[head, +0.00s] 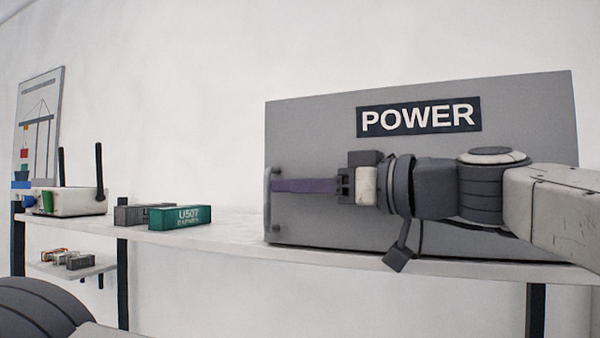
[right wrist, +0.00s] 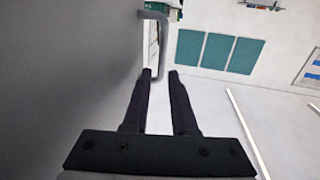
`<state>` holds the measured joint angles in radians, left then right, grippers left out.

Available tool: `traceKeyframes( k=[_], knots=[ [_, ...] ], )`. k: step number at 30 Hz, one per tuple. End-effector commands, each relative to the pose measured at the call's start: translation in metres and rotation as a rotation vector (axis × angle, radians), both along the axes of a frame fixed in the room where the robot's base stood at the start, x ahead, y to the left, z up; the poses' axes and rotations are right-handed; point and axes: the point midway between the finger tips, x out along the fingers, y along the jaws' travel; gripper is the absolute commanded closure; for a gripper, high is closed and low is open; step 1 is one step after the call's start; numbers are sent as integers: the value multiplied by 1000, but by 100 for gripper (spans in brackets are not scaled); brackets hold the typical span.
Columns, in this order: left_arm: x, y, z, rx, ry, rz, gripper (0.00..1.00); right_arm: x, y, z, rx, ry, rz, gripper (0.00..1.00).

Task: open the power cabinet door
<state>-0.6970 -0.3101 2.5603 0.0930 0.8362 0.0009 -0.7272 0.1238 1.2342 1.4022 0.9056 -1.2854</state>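The power cabinet (head: 330,130) is a grey box on the shelf with a white-on-dark "POWER" label. Its front door looks flush and shut. A grey vertical bar handle (head: 267,205) stands at the door's left edge; it shows in the right wrist view as a bent bar (right wrist: 164,40). My right gripper (head: 276,186) reaches in from the right across the door front, fingertips at the handle. In the right wrist view its two dark fingers (right wrist: 160,73) are apart, with the handle's near end between or just beyond the tips; contact cannot be told. My left gripper is out of view.
The white shelf (head: 215,240) holds a green container (head: 188,217), a grey container (head: 133,214) and a white router with antennas (head: 70,201) left of the cabinet. The shelf is clear between the green container and the handle. A small lower shelf (head: 62,270) holds small parts.

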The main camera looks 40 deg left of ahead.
Motion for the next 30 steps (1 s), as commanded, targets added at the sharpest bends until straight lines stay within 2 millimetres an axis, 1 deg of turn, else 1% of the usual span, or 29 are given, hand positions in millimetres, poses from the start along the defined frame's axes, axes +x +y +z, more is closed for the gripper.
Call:
traceKeyframes(
  k=[1,6,9,12,20,21,22,23,30],
  knots=[
    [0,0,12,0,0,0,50,-1,11,5,-3,3,4,75],
    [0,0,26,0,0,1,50,-2,36,4,-2,3,1,75],
    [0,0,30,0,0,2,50,-1,45,2,-1,1,-2,75],
    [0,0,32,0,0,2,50,-2,50,1,-1,1,-2,75],
    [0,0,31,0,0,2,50,-1,50,-1,-1,1,-5,75],
    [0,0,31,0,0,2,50,-1,50,-1,-1,1,-5,82],
    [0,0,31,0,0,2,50,-1,50,-1,-1,1,-5,94],
    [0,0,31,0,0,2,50,-1,50,-1,-1,1,-5,100],
    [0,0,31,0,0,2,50,-1,50,0,-1,1,-5,100]
  ],
)
